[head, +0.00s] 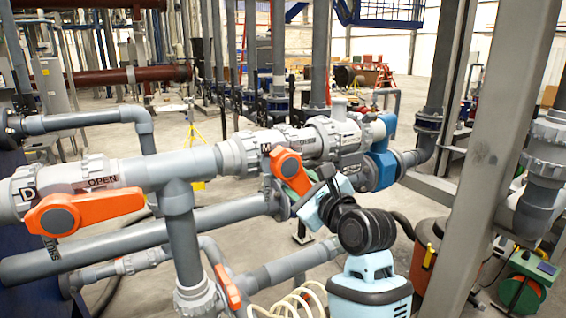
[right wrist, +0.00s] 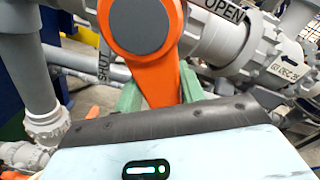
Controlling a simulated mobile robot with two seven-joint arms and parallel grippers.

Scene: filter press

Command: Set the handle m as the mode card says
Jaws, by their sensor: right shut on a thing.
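The orange handle m (head: 288,165) sits on the grey pipe beside a tag reading M (head: 265,149). It slants down to the right in the head view. My right gripper (head: 300,181) is shut on its free end, with green fingers on either side. In the right wrist view, handle m (right wrist: 160,75) runs from its grey hub down between the fingers (right wrist: 160,93). A SHUT label (right wrist: 103,66) is left of it and an OPEN label (right wrist: 224,9) is upper right. No readable mode card shows. My left gripper is not in view.
Another orange handle (head: 85,211), with a D tag (head: 28,192) and an OPEN label (head: 102,181), lies along the pipe at left. A small orange handle (head: 228,287) is lower down. A grey steel column (head: 495,150) stands at right, and a blue flange (head: 381,166) is near my wrist.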

